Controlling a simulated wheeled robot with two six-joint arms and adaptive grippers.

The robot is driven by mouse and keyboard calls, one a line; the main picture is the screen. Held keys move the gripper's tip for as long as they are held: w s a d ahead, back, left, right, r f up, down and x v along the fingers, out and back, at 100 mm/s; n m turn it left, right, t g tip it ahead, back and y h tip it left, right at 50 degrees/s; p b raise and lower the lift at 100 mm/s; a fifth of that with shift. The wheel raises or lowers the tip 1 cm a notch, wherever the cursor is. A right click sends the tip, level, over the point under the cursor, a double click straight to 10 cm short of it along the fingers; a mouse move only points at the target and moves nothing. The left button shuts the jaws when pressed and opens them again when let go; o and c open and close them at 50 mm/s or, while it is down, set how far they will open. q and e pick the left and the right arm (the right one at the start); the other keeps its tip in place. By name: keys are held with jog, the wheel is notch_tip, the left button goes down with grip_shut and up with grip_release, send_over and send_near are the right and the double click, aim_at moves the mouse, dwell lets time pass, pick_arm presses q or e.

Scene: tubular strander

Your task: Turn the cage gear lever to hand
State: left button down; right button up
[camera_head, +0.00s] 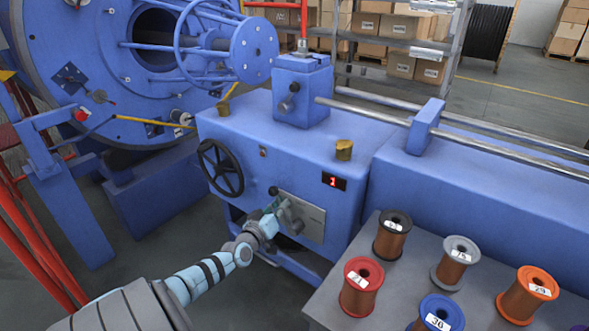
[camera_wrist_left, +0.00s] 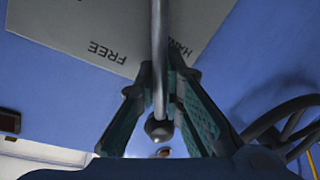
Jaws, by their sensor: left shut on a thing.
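The cage gear lever (camera_wrist_left: 159,40) is a grey rod with a dark knob (camera_wrist_left: 159,128) in the left wrist view. It passes in front of a grey plate (camera_wrist_left: 80,25) marked FREE and HAND, between the two words. The dark knob also shows in the head view (camera_head: 273,190). My left gripper (camera_wrist_left: 160,78) is shut on the lever, one finger on each side of the rod. In the head view my left gripper (camera_head: 284,209) is at the plate (camera_head: 312,217) on the blue machine's front and hides part of the lever. My right gripper is not in view.
A black handwheel (camera_head: 221,168) is on the machine front, left of the plate. A red lit display (camera_head: 334,181) is above right. A grey table (camera_head: 328,296) with several wire spools stands at lower right. Floor is open at lower left.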

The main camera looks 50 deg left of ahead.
pick_arm(q)
jog(key=shift+s+a+f+n, duration=0.1)
jog(key=shift+a+f+n, duration=0.2)
jog(key=shift+n, duration=0.1)
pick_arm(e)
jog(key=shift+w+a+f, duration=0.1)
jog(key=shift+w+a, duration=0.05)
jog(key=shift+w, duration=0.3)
pick_arm(q)
jog(key=c, duration=1.7)
grip_release()
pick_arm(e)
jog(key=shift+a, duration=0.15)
pick_arm(q)
jog(key=shift+s, duration=0.1)
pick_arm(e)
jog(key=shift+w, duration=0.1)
pick_arm(q)
jog(key=v, duration=1.2)
jog(key=shift+r, duration=0.15)
